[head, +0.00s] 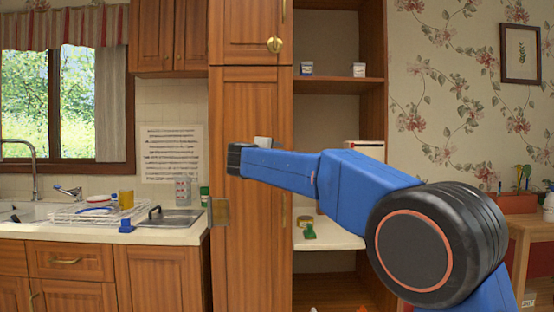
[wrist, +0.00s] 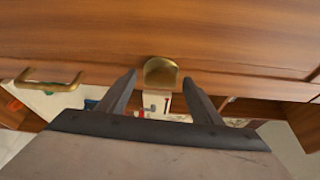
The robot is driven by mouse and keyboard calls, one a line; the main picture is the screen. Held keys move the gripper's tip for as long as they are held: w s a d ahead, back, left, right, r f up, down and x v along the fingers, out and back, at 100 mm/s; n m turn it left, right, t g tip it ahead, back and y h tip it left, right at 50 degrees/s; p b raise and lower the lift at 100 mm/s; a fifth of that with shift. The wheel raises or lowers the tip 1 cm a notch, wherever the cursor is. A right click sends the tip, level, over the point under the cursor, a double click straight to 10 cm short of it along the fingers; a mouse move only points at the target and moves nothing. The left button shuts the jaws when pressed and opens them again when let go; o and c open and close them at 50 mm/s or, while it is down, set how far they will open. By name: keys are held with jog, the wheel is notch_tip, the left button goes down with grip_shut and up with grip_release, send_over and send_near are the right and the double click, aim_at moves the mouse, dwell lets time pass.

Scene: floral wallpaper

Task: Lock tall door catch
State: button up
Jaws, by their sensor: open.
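The tall wooden door (head: 240,260) stands in the middle of the head view, shut or nearly so. Its brass catch (wrist: 160,71) shows at the upper middle of the wrist view, near the door's edge. My gripper (wrist: 159,77) is open, its two dark fingers pointing at the door, one on each side of the catch. The catch lies between the fingertips in the picture; I cannot tell whether they touch it. A brass handle (wrist: 48,86) lies left of the fingers and partly shows in the head view (head: 284,208).
An upper door with a round brass catch (head: 274,45) is above. Open shelves (head: 338,85) holding small tubs are to the right, with a green item (head: 308,230) on a lower shelf. A counter (head: 165,234) with a sink and dish rack is left.

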jog(key=v, duration=1.7)
jog(key=shift+s, duration=0.1)
jog(key=s+d+r+n+t+y, duration=0.35)
jog(key=d+n+y, duration=0.45)
jog(key=n, duration=0.3)
jog(key=s+d+f+n+g, duration=0.4)
jog(key=s+d+f, duration=0.3)
jog(key=s+f, duration=0.6)
jog(key=s+d+f+n+g, duration=0.4)
jog(key=s+d+f, duration=0.3)
jog(key=s+f, duration=0.6)
jog(key=s+d+f+n+g, duration=0.4)
jog(key=s+f, duration=0.9)
jog(key=f, duration=0.9)
jog(key=d+g, duration=0.2)
jog(key=d, duration=0.2)
jog(key=shift+s+n+g+h, duration=0.25)
jog(key=shift+n+g+h, duration=0.05)
jog(key=shift+n+g, duration=0.1)
